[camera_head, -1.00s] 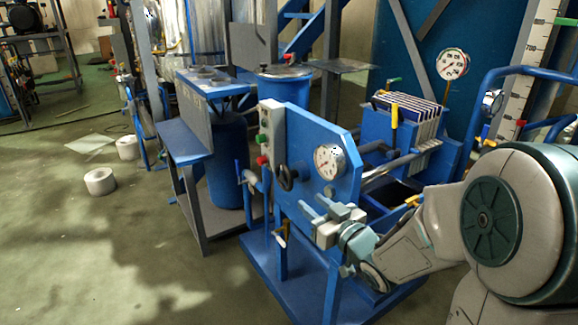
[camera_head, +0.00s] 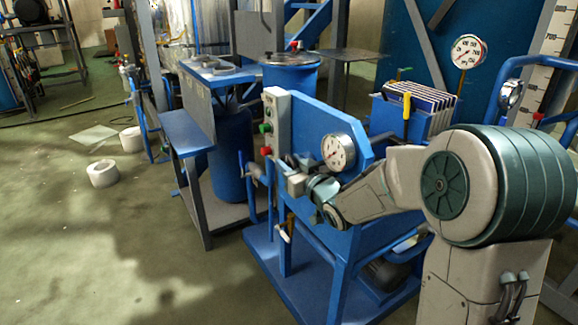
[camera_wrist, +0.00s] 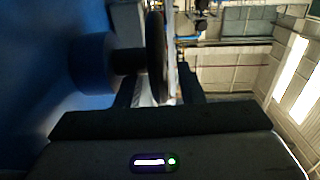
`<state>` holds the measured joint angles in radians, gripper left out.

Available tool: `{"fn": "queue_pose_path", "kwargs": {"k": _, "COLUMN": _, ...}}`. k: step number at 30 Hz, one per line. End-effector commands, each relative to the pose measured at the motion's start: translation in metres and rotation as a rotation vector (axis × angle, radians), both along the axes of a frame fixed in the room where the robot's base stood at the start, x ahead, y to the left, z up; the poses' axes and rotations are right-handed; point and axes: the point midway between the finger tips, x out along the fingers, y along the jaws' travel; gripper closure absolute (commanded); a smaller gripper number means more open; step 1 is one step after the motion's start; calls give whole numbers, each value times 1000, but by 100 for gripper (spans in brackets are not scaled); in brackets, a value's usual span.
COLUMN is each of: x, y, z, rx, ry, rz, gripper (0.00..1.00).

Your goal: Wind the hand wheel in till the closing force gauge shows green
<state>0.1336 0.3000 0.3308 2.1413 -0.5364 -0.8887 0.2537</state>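The blue filter press frame (camera_head: 318,125) carries a round white dial gauge (camera_head: 338,152); its needle and colour bands are too small to read. The hand wheel is mostly hidden behind my gripper (camera_head: 286,172) in the head view. In the wrist view, the dark hand wheel (camera_wrist: 155,57) shows edge-on, on a short shaft from a blue round housing (camera_wrist: 93,62). My gripper (camera_wrist: 157,88) is open, with one finger on each side of the wheel's near rim. The fingers look apart from the rim; contact cannot be told.
A grey control box (camera_head: 275,120) with green and red buttons stands left of the wheel. A stack of plates (camera_head: 432,108) and another dial (camera_head: 468,50) are behind. A blue bench (camera_head: 190,135) is at left. The floor at front left is clear.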

Motion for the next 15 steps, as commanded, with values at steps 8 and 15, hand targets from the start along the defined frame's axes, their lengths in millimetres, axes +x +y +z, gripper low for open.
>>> {"fn": "queue_pose_path", "kwargs": {"k": 8, "x": 9, "y": 7, "z": 0, "rx": 0, "ry": 0, "rz": 1, "gripper": 65}}
{"fn": "queue_pose_path", "kwargs": {"k": 15, "x": 8, "y": 7, "z": 0, "rx": 0, "ry": 0, "rz": 1, "gripper": 85}}
